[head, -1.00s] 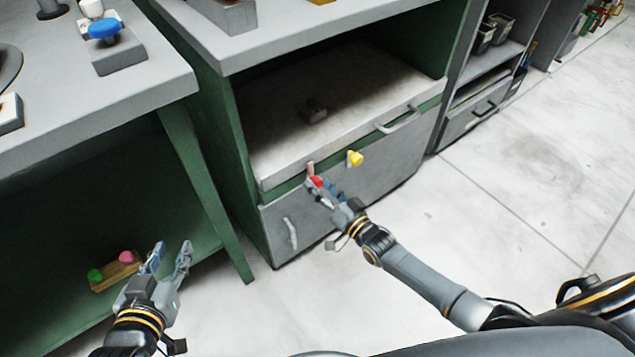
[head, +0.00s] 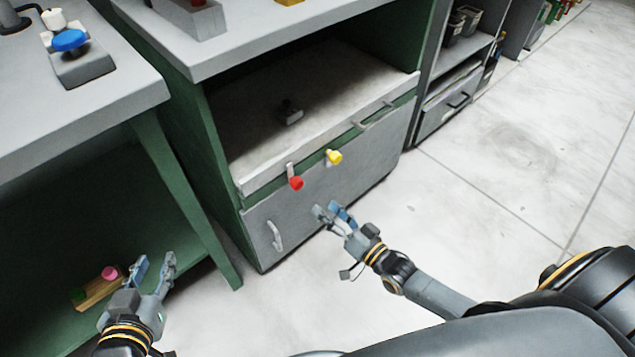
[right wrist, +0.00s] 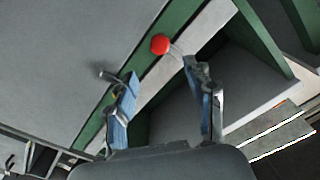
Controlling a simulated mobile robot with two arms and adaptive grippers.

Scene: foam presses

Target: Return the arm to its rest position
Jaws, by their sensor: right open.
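My right gripper (head: 333,211) is open and empty in front of the grey cabinet front, just below the red knob (head: 296,183) and apart from it. In the right wrist view, the open fingers of my right gripper (right wrist: 165,92) have nothing between them, and the red knob (right wrist: 160,44) shows beyond them. A yellow knob (head: 334,157) is to the right of the red one on the same cabinet. My left gripper (head: 155,270) is open and empty at the lower left, beside the green bench's lower shelf.
The grey cabinet front (head: 340,190) has a handle (head: 275,236) at its left. A small block (head: 291,112) stands in the recess above. A wooden piece (head: 97,293) with pink and green knobs lies at the lower left. The floor (head: 480,190) at the right is clear.

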